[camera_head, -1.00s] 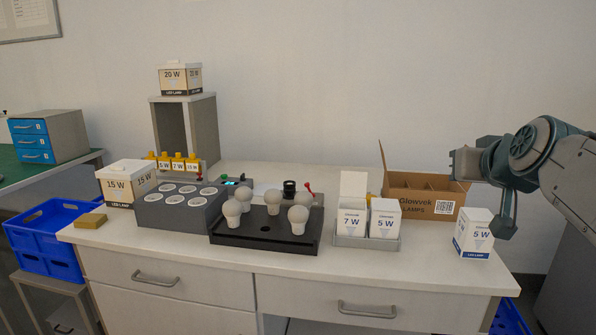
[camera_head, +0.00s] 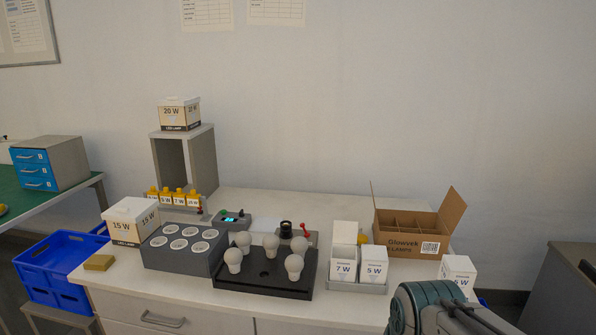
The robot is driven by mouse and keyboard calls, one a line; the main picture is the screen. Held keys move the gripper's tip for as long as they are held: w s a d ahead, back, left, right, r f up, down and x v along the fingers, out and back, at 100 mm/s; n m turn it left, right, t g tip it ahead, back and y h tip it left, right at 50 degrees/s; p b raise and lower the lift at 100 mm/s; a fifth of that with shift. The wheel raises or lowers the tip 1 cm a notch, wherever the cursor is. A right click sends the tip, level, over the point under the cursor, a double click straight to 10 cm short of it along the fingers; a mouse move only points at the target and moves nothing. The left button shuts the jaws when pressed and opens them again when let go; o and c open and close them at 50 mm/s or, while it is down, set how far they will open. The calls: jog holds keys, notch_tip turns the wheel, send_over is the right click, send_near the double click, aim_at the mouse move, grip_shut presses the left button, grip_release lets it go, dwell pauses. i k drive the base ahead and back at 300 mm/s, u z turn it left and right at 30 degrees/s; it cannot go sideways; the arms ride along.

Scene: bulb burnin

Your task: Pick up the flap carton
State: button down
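A white 7 W carton (camera_head: 343,266) stands upright in a grey tray (camera_head: 346,287) on the bench, with its lid flap (camera_head: 345,233) raised. A closed white 5 W carton (camera_head: 374,264) stands beside it on the right in the same tray. A brown Glowvek cardboard box (camera_head: 402,242) behind them also has open flaps and inner dividers. I cannot tell from the name alone which is the flap carton. My arm shows at the bottom right, in front of the bench, apart from the cartons. My gripper is out of view.
Another 5 W carton (camera_head: 458,270) stands at the bench's right end, partly behind my arm. A black bulb board (camera_head: 263,283) with several bulbs lies left of the tray. A grey rack (camera_head: 183,246) and a 15 W box (camera_head: 131,221) are further left.

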aim_at(371, 273)
jog(key=z, duration=0.15)
jog(key=i, duration=1.1)
jog(key=z, duration=0.2)
